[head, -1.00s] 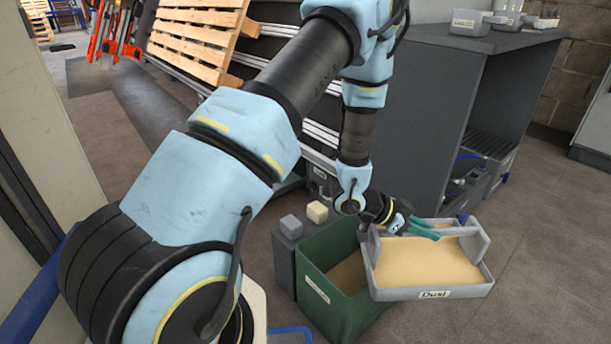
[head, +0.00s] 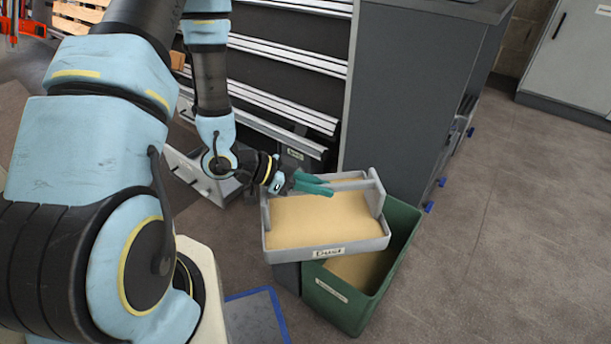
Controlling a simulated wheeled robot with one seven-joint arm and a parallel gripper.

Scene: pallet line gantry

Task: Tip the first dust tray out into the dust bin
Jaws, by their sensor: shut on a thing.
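The grey dust tray (head: 372,244) is in the head view, labelled on its front and filled with sand-coloured dust (head: 315,218). It looks about level. My gripper (head: 318,185) reaches in from the left at its back, with its teal fingers shut on the tray's handle; the exact contact is hard to see. The green dust bin (head: 404,225) stands on the floor below, with similar dust (head: 362,268) inside. The tray overlaps the bin's left and back part in the picture and hides it. The gap in height between them is unclear.
An open grey drawer (head: 192,172) sticks out behind my wrist, below closed drawers. A grey cabinet (head: 395,95) stands behind the bin. A grey block (head: 288,278) shows under the tray. A blue-edged mat (head: 255,315) lies front left. The floor at right is clear.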

